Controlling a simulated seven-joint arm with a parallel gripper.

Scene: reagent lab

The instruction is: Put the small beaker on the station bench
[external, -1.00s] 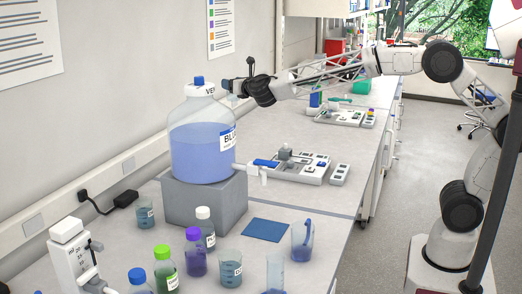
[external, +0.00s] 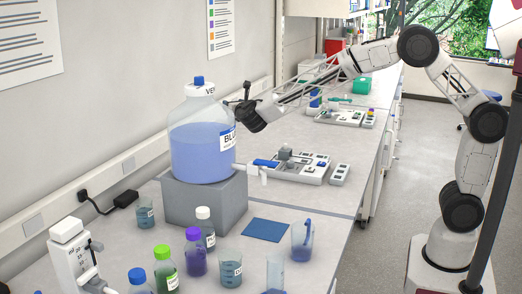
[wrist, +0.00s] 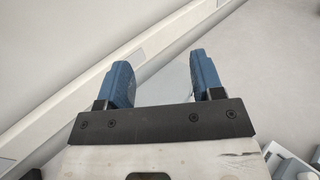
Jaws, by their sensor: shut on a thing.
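My gripper (wrist: 165,75) shows two blue fingers set apart in the wrist view, shut on a pale, see-through thing (wrist: 174,88), which looks like the small beaker; its outline is faint. In the external view my gripper (external: 238,112) is beside the big bottle of blue liquid, whose upper part partly hides the fingertips and what they hold. The white bench (external: 330,225) runs along the wall. I cannot tell which part of it is the station bench.
The big bottle (external: 202,150) stands on a grey block (external: 207,203) close to my gripper. Capped bottles and beakers (external: 230,268) crowd the near bench. A blue mat (external: 264,230) lies bare.

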